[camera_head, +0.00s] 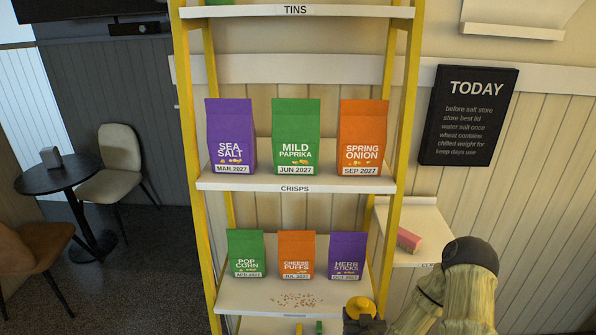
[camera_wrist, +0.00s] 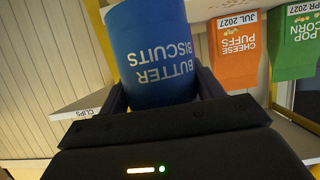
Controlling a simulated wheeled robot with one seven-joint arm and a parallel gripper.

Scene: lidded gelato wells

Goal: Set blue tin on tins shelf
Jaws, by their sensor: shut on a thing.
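The blue tin (camera_wrist: 155,45), lettered "BUTTER BISCUITS", fills the top middle of the wrist view, with its lettering upside down there. My gripper (camera_wrist: 160,90) is shut on it, with one dark finger on each side. In the head view my gripper (camera_head: 364,322) is at the bottom, in front of the right part of the lower shelves; no blue of the tin shows there. The tins shelf (camera_head: 250,12), labelled "TINS", crosses the top of the head view, far above my gripper. Only its front shows clearly, with a bit of something green at its left.
Below it, the crisps shelf (camera_head: 375,185) holds three bags. A lower shelf (camera_head: 235,297) holds three smaller bags and scattered crumbs. Yellow posts (camera_head: 404,100) frame the rack. A side ledge (camera_head: 405,215) with a pink block (camera_head: 409,240) is at right. A yellow round thing (camera_head: 360,307) shows beside my gripper.

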